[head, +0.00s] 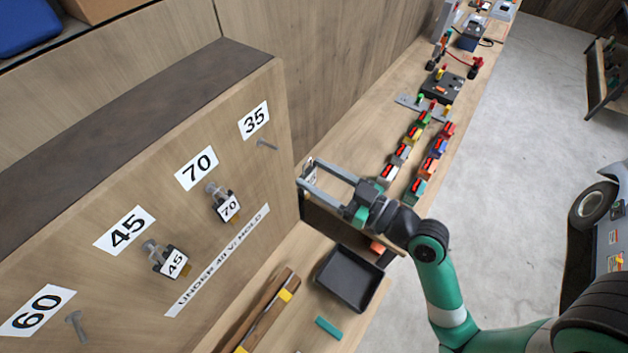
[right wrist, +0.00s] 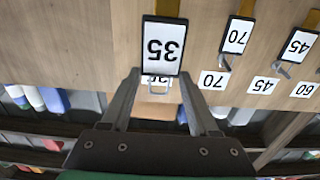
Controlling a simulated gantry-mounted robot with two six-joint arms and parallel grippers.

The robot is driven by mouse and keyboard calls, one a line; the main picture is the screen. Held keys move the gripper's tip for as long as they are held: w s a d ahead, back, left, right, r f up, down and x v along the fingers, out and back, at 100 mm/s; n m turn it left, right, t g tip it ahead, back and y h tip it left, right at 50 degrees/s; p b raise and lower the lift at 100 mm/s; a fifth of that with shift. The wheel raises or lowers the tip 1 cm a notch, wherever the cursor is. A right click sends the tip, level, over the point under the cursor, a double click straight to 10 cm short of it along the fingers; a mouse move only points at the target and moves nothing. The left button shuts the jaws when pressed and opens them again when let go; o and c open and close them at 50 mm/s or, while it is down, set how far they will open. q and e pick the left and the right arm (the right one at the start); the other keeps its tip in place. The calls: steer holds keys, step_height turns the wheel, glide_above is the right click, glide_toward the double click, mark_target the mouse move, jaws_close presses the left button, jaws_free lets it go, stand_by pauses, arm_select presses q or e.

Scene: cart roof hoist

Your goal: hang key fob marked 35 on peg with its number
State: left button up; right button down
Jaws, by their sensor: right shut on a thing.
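My right gripper (head: 306,176) is shut on the key fob marked 35, in front of the board's right edge in the head view. In the right wrist view the fob (right wrist: 163,45) shows a white face with 35 upside down, its metal loop between the fingertips (right wrist: 158,82). The peg under the 35 label (head: 266,145) is bare and lies to the left of the gripper in the head view. The 35 label (head: 254,121) is above that peg. The fob looks apart from the peg. My left gripper is not in view.
Fobs 70 (head: 228,207) and 45 (head: 173,262) hang on their pegs. The 60 peg (head: 75,325) is bare. A black tray (head: 348,279) lies below on the bench, with small coloured blocks (head: 420,150) beyond.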

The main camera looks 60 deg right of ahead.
steer(key=shift+w, duration=0.1)
steer(key=shift+w+f, duration=0.2)
steer(key=shift+w, duration=2)
steer(key=shift+w+d+f+b, duration=0.1)
steer(key=shift+w+f+b, duration=0.1)
steer(key=shift+w, duration=1.15)
steer(key=shift+w+f+b, duration=0.15)
steer(key=shift+w, duration=1.15)
steer(key=shift+c, duration=0.3)
jaws_free()
steer(key=shift+s, duration=0.1)
